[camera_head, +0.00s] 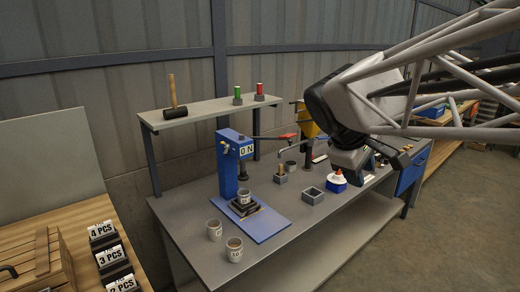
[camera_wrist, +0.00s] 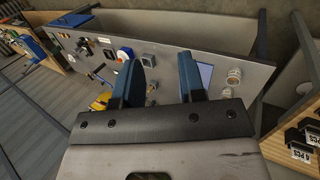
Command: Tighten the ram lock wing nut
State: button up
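The blue press (camera_head: 229,165) stands on the grey bench in the head view, with an "ON" plate near its top and a lever ending in a red handle (camera_head: 287,136). A small stack (camera_head: 243,197) sits under its head on the blue base plate (camera_head: 270,222). The right finger partly hides blue parts in the wrist view.
Two cups (camera_head: 234,249) stand at the bench's front left. A raised shelf (camera_head: 205,113) holds a mallet (camera_head: 174,100). Card holders (camera_head: 113,256) stand at lower left.

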jog(key=w+a+f+n+h, duration=0.1)
jog(key=w+a+n+h, duration=0.2)
jog(key=w, duration=0.4)
jog(key=w+a+n, duration=0.3)
jog(key=w+a, duration=0.2)
jog(key=w, duration=0.3)
jog(key=n+t+h, duration=0.5)
jog(key=n+t, duration=0.4)
jog(key=n, duration=0.6)
send_near(225, 148)
jog(key=shift+w+d+f, duration=0.25)
jog(key=shift+w+f, duration=0.05)
jog(key=shift+w, duration=0.25)
jog(key=shift+x, duration=3.95)
jog(key=shift+r, duration=0.1)
grip_shut()
